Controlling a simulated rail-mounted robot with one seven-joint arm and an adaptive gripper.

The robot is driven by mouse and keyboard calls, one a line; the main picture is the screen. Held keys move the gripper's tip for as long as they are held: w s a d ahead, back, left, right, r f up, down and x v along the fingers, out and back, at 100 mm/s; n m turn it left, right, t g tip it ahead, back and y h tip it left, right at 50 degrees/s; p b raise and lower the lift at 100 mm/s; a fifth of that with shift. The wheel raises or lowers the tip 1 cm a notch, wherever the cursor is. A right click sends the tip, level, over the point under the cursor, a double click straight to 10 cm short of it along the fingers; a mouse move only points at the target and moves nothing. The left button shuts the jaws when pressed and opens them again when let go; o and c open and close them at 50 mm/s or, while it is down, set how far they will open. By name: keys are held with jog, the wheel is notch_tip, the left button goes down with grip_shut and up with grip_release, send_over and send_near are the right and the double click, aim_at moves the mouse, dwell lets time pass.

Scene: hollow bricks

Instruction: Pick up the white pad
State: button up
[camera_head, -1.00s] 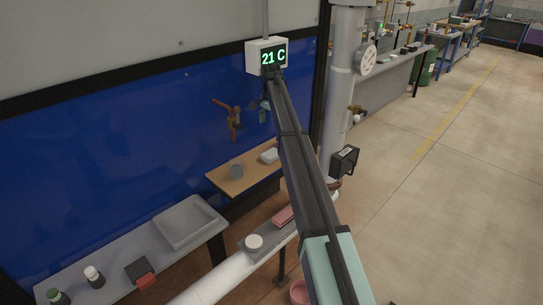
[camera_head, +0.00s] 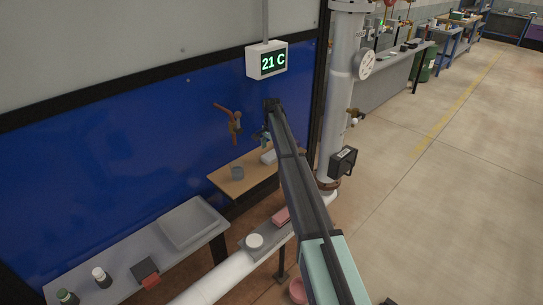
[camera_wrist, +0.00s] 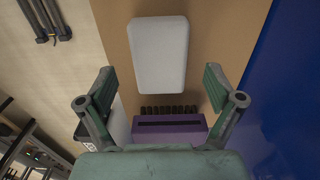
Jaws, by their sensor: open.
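The white pad (camera_wrist: 158,55) is a pale rounded rectangle lying flat on a tan wooden surface (camera_wrist: 115,20) in the wrist view. In the head view the pad (camera_head: 267,157) is at the right part of the small wooden table (camera_head: 222,181), partly hidden by my arm. My gripper (camera_wrist: 160,88) is open and empty, with its fingers spread to the left and right. In the wrist view the pad lies ahead of the fingertips, roughly centred between them, and no finger appears to touch it. In the head view my gripper (camera_head: 266,138) is small and mostly hidden.
A purple slotted block (camera_wrist: 170,130) with a row of dark pieces is between the fingers in the wrist view. A white box (camera_wrist: 118,122) is beside it. A blue panel (camera_head: 120,160) stands behind the table, and a grey cup (camera_head: 237,173) is left of the pad.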

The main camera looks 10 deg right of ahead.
aim_at(272, 155)
jog(key=shift+f, duration=1.2)
jog(key=c, duration=1.1)
jog(key=shift+c, duration=0.2)
jog(key=shift+s+r, duration=0.1)
jog(key=shift+r, duration=0.05)
jog(key=shift+s+d+r+b, duration=0.1)
jog(key=shift+r+b, duration=0.05)
jog(key=shift+b, duration=0.3)
notch_tip(272, 155, up, 7)
jog(key=b, duration=0.3)
jog(key=shift+f, duration=0.2)
jog(key=s+d+b, duration=0.4)
jog(key=s+d, duration=0.7)
jog(key=s, duration=0.5)
jog(key=shift+d, duration=0.2)
